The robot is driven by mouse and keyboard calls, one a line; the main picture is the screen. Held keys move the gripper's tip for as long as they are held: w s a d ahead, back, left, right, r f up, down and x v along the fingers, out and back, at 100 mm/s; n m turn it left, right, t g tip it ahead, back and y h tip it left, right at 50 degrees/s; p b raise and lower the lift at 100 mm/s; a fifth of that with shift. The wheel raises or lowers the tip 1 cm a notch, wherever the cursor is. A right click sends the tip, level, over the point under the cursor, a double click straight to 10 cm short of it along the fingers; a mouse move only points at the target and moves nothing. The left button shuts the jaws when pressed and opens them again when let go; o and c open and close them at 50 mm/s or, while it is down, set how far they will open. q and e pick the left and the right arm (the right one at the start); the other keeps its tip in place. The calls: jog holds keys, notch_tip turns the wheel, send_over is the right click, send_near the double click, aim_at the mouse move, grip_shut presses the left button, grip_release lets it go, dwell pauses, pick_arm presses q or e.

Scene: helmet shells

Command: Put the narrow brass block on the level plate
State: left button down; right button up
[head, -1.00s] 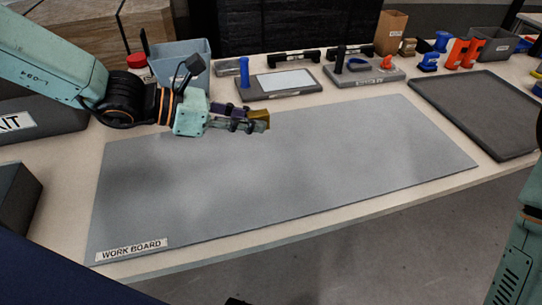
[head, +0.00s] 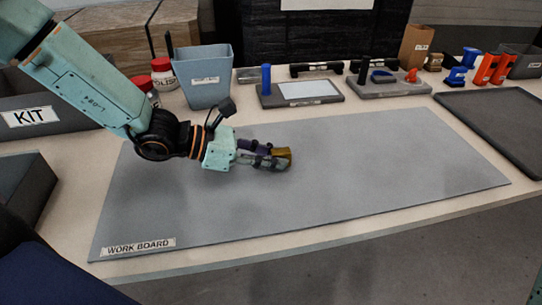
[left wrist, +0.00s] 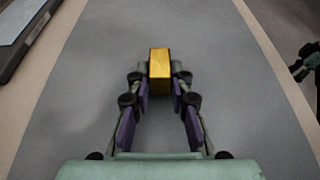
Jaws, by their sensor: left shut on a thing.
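The brass block (head: 283,153) is a small yellow block held at the tips of my left gripper (head: 272,160), over the middle of the grey work board (head: 390,170). In the left wrist view the fingers (left wrist: 160,88) are shut on both sides of the block (left wrist: 159,62), which stands out beyond the tips. A dark grey plate with a white top panel (head: 308,91) and a blue post lies behind the board; no readable label confirms it as the level plate. Part of what looks like my right gripper (left wrist: 308,62) shows at the right edge of the left wrist view.
A grey-blue bin (head: 207,80) and red-capped jars stand at the back left. A second grey base (head: 388,87) with blue and orange pieces is right of the white-topped plate. A dark tray (head: 500,120) lies at the right. The work board is otherwise clear.

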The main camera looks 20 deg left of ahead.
pick_arm(q)
jog(key=shift+d+f, duration=0.15)
jog(key=c, duration=1.4)
grip_release()
jog(key=shift+w+d, duration=0.1)
jog(key=shift+d, duration=0.15)
jog(key=shift+o, duration=0.7)
jog(key=shift+a, duration=0.1)
jog(key=shift+o, duration=0.3)
jog(key=shift+a, duration=0.15)
